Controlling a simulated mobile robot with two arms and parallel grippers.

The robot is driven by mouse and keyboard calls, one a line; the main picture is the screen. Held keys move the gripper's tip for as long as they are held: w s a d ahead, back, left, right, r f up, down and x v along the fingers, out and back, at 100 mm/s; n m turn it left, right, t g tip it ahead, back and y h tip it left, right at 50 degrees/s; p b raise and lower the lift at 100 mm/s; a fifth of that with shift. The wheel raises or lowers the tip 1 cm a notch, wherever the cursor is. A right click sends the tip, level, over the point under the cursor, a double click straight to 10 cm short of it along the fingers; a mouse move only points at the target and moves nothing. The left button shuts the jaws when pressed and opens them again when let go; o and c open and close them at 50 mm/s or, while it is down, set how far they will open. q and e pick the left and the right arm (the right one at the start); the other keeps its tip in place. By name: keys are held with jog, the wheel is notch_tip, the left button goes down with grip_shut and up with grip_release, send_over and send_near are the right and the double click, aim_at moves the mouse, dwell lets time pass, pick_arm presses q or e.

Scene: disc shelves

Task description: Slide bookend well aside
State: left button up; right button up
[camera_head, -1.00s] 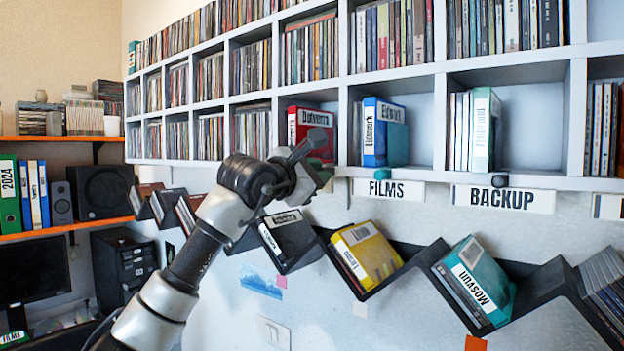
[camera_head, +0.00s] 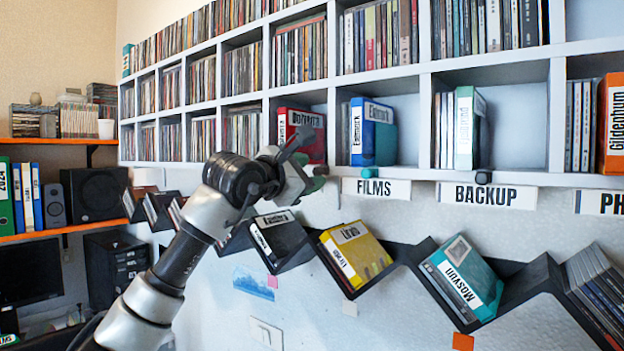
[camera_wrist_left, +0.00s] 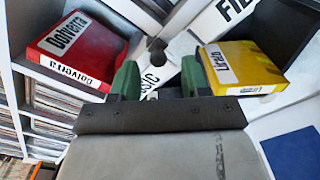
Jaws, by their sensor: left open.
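The teal piece beside the blue Edimark case in the FILMS compartment looks like a bookend (camera_head: 385,148); I cannot be sure which bookend is meant. A small teal knob (camera_head: 369,172) sits on the shelf edge below it, and a black knob (camera_head: 483,178) above the BACKUP sign. My left gripper (camera_head: 303,166) is in front of the shelf edge by the red case (camera_head: 290,121). In the wrist view its green fingertips (camera_wrist_left: 158,80) are apart and empty. A dark knob (camera_wrist_left: 156,45) lies just beyond them on the white edge. My right gripper is not in view.
A zigzag black rack below holds a yellow case (camera_head: 355,253) and a teal Mosvun case (camera_head: 465,278). In the wrist view the red case (camera_wrist_left: 78,45) and yellow case (camera_wrist_left: 240,65) flank the fingers. An orange case (camera_head: 611,125) stands far right. The BACKUP compartment has free room.

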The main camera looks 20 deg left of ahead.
pick_arm(q)
jog(key=b+v, duration=0.3)
jog(key=v, duration=0.6)
jog(key=shift+s+d+r, duration=0.1)
jog(key=shift+d, duration=0.05)
